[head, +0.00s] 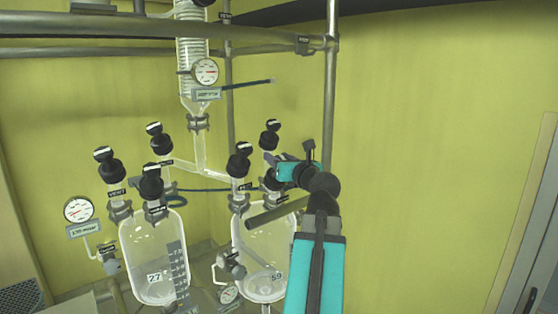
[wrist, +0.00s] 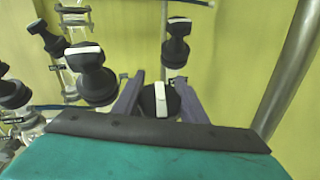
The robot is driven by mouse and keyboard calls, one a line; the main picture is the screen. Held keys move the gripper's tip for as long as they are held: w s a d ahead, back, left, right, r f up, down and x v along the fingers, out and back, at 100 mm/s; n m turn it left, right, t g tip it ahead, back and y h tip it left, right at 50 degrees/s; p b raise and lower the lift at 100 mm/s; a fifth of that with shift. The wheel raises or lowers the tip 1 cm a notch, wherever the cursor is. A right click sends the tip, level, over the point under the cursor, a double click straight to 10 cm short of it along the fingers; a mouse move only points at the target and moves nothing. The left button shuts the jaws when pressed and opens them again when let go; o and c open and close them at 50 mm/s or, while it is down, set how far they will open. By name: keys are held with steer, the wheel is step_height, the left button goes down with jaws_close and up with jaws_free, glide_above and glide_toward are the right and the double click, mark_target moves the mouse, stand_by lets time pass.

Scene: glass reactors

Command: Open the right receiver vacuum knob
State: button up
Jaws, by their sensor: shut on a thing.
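The right receiver (head: 262,262) is a clear glass vessel marked 59, with several black knobs on its top. My gripper (head: 276,168) reaches in from the right, above the receiver's front right knob (head: 273,182). In the wrist view, my gripper's two purple-grey fingers (wrist: 158,98) stand on either side of this black knob (wrist: 160,101) and are shut on it. Its white bar points up and down in that picture. The knob's label is hidden, so I cannot read whether it says vacuum.
Other black knobs stand close by, at the front left (head: 240,161) and at the back (head: 271,135). The left receiver (head: 155,260) is marked 27. A vertical metal pole (head: 330,90) rises beside my arm. The yellow wall to the right is clear.

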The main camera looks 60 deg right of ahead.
steer(key=shift+f+n+t+y+b, duration=0.1)
steer(key=shift+n+t+y+b, duration=0.2)
steer(key=shift+n, duration=0.2)
